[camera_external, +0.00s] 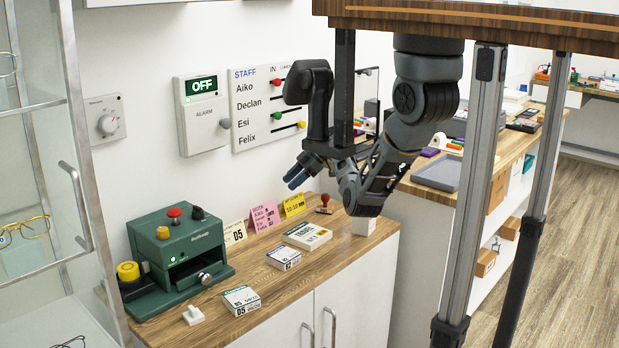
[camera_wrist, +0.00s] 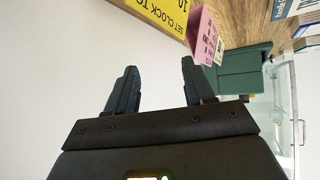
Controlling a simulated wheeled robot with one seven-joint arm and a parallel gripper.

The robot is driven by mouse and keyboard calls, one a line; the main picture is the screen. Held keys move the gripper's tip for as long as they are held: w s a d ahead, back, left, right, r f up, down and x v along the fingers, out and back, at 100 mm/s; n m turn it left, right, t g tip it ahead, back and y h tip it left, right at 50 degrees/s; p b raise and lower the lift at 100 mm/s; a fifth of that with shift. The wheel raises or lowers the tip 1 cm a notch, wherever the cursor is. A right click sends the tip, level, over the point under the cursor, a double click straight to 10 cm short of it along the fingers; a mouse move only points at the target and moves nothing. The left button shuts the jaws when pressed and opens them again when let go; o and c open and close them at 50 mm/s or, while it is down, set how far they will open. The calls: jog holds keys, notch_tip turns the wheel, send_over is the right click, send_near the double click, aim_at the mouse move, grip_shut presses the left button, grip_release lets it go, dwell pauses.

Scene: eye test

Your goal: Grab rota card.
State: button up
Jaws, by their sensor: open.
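The rota card (camera_external: 265,216) is a pink card with dark writing, standing upright against the wall at the back of the wooden counter. It stands between a white card marked 05 and a yellow card. In the wrist view the pink card (camera_wrist: 204,30) shows at upper right, beyond the right finger. My gripper (camera_external: 296,178) is above and to the right of the card, near the wall, apart from it. In the wrist view my gripper (camera_wrist: 158,70) has its two dark fingers apart, with only white wall between them.
The yellow card (camera_external: 293,204) and white 05 card (camera_external: 235,233) flank the rota card. A green machine (camera_external: 180,258) stands left. Small boxes (camera_external: 307,236) lie in front, and a red-handled stamp (camera_external: 325,203) is at right. A wall alarm box (camera_external: 203,112) and staff board (camera_external: 262,105) hang above.

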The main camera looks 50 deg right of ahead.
aim_at(264, 205)
jog(key=a+n+g+y, duration=0.1)
jog(key=a, duration=0.2)
jog(key=s+a+f+n+y, duration=0.1)
jog(key=a, duration=0.3)
jog(key=a+n+g+y, duration=0.1)
jog(key=a, duration=0.2)
jog(key=shift+s+a+f+g+y, duration=0.15)
jog(key=shift+s+a+g+y, duration=0.1)
jog(key=shift+a+g+y, duration=0.05)
jog(key=shift+f+p+x, duration=0.25)
jog(key=shift+p+x, duration=0.8)
jog(key=shift+x, duration=1.55)
jog(key=shift+s+d, duration=0.1)
jog(key=shift+d, duration=0.05)
grip_shut()
